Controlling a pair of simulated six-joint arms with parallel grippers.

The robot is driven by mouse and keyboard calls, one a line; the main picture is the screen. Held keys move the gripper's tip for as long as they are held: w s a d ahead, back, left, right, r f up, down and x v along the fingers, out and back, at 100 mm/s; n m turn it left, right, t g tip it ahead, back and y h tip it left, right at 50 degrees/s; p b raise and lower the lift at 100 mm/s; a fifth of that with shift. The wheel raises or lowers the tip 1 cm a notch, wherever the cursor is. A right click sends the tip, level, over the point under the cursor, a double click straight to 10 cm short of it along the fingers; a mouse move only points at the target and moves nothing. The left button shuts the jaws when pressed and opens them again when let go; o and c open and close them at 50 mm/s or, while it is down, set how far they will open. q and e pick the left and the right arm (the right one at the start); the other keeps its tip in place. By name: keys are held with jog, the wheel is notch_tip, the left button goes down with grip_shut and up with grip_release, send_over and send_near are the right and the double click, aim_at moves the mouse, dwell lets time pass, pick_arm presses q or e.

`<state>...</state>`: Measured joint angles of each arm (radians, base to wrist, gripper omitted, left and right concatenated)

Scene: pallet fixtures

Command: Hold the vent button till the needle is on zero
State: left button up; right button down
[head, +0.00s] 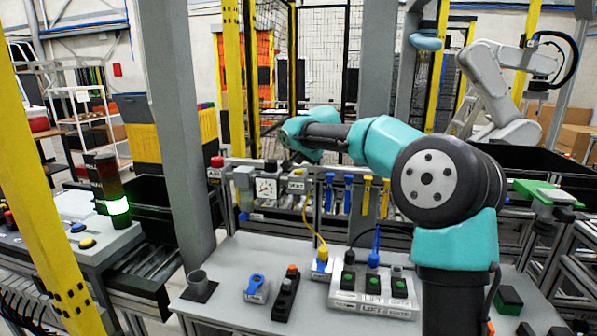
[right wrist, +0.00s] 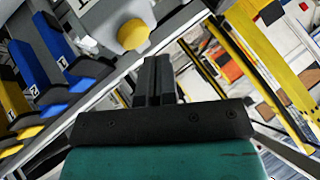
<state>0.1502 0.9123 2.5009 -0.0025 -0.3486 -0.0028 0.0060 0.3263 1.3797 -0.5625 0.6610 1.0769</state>
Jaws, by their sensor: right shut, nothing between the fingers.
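The gauge (head: 266,188) has a white square face and hangs on the rail behind the table; its needle is too small to read. A white VENT label (head: 296,186) is just right of it. My right gripper (head: 297,158) is above that label, small and partly hidden by its own wrist. In the right wrist view its fingers (right wrist: 155,68) are shut and empty. A round yellow button (right wrist: 133,34) on a grey housing is just beyond the fingertips, up and left in the picture; I cannot tell whether they touch. My left gripper is out of view.
Blue handles (head: 329,190) and yellow handles (head: 367,195) hang right of the label. A grey socket block (head: 375,303) with plugs, a blue-topped piece (head: 257,288) and a black switch box (head: 286,293) stand on the table. A green-lit stack light (head: 117,205) is at left.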

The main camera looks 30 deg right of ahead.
aim_at(300, 170)
jog(key=shift+r, duration=2.5)
